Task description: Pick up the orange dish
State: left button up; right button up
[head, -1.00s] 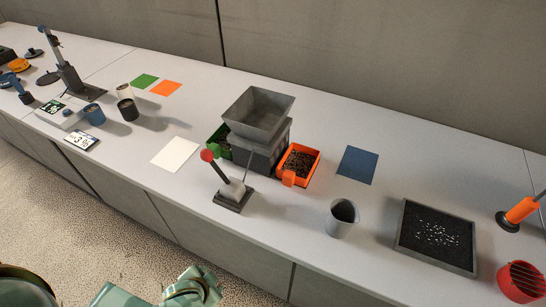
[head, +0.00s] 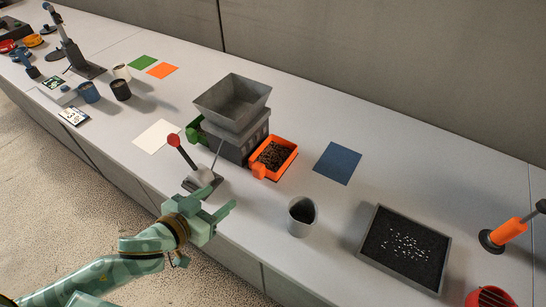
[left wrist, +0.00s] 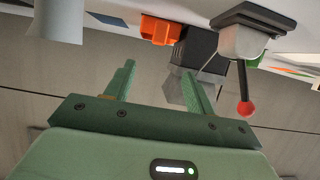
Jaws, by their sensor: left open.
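The orange dish (head: 286,168) is a rectangular tray of dark granules with a small tab at its front. It stands on the counter against the right side of the grey hopper machine (head: 233,104). In the left wrist view, which is upside down, the orange dish (left wrist: 160,29) shows beyond the fingers. My left gripper (head: 220,198), pale green, is open and empty near the counter's front edge, in front of the dish and apart from it. My left gripper's fingers (left wrist: 158,72) also stand spread in the left wrist view. My right gripper is not in view.
A lever with a red knob (head: 173,140) stands between my left gripper and the hopper. A grey cup (head: 301,217) stands right of the gripper. A black-filled tray (head: 369,252) lies further right. A blue mat (head: 338,163) lies bare right of the dish.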

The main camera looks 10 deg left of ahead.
pick_arm(q)
jog(key=b, duration=0.3)
send_near(256, 169)
jog(key=w+f, duration=0.2)
jog(key=w, duration=0.1)
jog(key=shift+d+f, duration=0.25)
jog(key=shift+d, duration=0.1)
jog(key=x, duration=0.2)
jog(key=b+x, duration=0.1)
jog(key=x, duration=0.2)
jog(key=shift+w+d+r+b, duration=0.25)
jog(key=shift+w+b, duration=0.1)
jog(key=shift+w, duration=0.05)
jog(key=shift+s+r, duration=0.1)
jog(key=shift+c, duration=0.6)
jog(key=c, duration=1)
